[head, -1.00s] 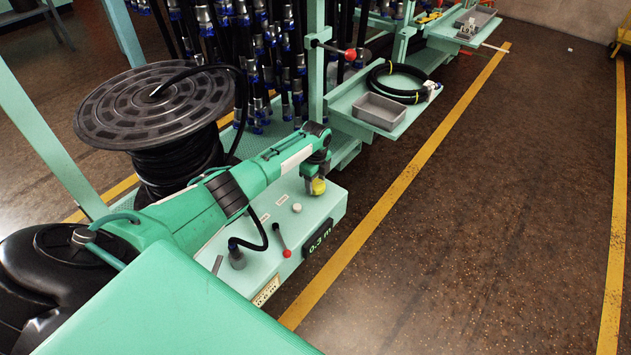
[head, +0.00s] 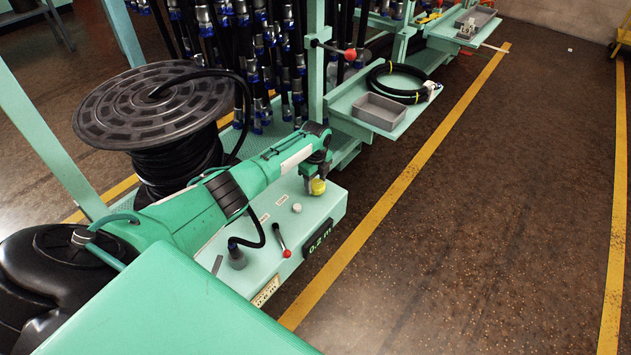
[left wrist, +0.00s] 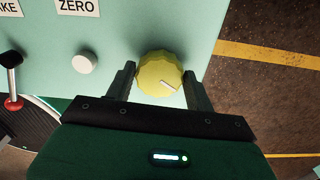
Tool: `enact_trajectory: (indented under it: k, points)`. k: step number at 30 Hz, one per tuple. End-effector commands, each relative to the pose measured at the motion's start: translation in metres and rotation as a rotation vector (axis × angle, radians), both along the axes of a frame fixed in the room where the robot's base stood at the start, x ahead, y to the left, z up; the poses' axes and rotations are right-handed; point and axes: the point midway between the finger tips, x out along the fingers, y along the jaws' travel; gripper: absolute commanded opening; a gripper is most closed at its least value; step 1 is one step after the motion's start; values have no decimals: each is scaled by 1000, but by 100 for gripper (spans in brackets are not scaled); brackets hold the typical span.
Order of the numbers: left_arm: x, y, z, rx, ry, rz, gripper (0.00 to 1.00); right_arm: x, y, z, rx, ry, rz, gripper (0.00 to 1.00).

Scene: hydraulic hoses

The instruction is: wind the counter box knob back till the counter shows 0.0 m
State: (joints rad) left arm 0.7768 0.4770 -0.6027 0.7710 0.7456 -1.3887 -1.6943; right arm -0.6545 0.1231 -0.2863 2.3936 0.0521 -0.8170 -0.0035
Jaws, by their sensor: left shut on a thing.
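The pale green counter box (head: 316,211) stands in the lower middle of the head view. Its dark display (head: 318,239) on the front face reads 0.2 m. The yellow knob (head: 318,187) sits on the box's top near the far right corner. In the left wrist view the knob (left wrist: 160,74) has a white pointer mark aimed to the lower right. My left gripper (left wrist: 160,80) is above the box with one finger on each side of the knob, shut on it. Its fingertips partly hide the knob in the head view. My right gripper is not in view.
A white button (left wrist: 84,64) labelled ZERO is beside the knob. A lever with a red ball (head: 286,253) is nearer on the box. A hose reel (head: 155,105) stands at left, and a shelf with a grey tray (head: 379,111) is beyond. The floor at right is clear.

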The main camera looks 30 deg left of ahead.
Motion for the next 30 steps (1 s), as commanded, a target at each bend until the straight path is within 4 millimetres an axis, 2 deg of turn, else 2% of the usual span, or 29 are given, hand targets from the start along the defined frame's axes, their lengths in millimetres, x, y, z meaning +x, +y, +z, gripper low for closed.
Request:
enact_trajectory:
  k: [30]
  points:
    - [1,0,1,1,-2,-116,31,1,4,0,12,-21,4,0]
